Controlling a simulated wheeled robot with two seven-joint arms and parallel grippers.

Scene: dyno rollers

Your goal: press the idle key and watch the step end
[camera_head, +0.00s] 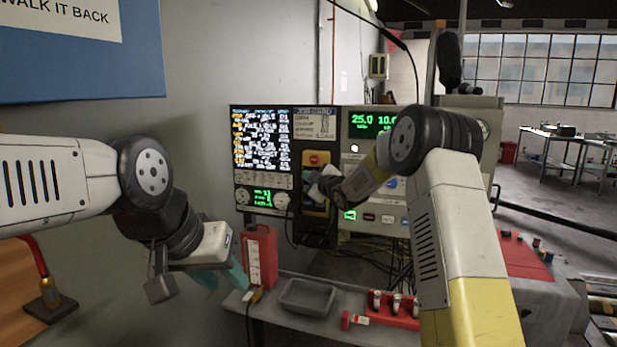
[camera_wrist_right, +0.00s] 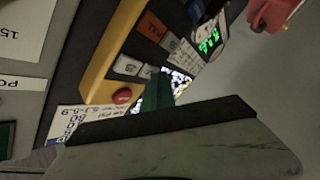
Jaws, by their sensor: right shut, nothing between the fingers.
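A yellow key box (camera_head: 316,160) with a red round button hangs on the dark centre panel between the screens. In the right wrist view the yellow box (camera_wrist_right: 100,72) shows its red button (camera_wrist_right: 122,96), an orange-red key (camera_wrist_right: 152,27) and several pale keys (camera_wrist_right: 128,65). Their labels are too blurred to tell which is the idle key. My right gripper (camera_head: 318,187) is in front of the box, shut and empty. Its teal fingertip (camera_wrist_right: 160,88) appears close beside the keys; contact cannot be told. My left gripper (camera_head: 222,278) hangs at the left, away from the panel, its finger gap unclear.
A text screen (camera_head: 262,138) and a green readout (camera_head: 372,123) flank the box. Below are a red canister (camera_head: 261,255), a grey tray (camera_head: 306,297) and a red holder (camera_head: 392,312) on a shelf. A red-topped machine (camera_head: 525,260) stands at the right.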

